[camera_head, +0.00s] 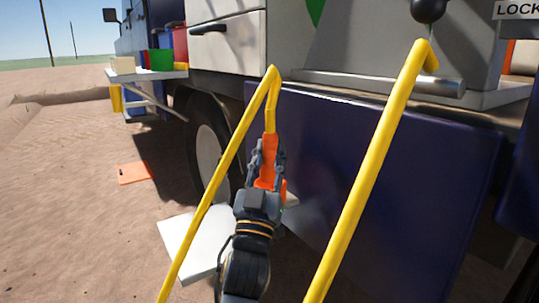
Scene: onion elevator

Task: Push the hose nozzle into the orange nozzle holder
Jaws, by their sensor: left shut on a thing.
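My left gripper (268,150) is in the middle of the view, pointing up and away from me. It is shut on the orange hose nozzle (266,176), with a finger on each side of it. A yellow hose (271,108) runs up from the top of the nozzle, bends sharply, and comes back down to the lower left. I cannot make out an orange nozzle holder for certain. My right gripper is not in view.
A truck with a dark blue panel (350,165) stands close behind the gripper. A thicker yellow hose length (372,170) crosses in front of it. A wheel (207,150), a white board (185,240) and an orange sheet (133,173) are to the left. Open dirt lies beyond.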

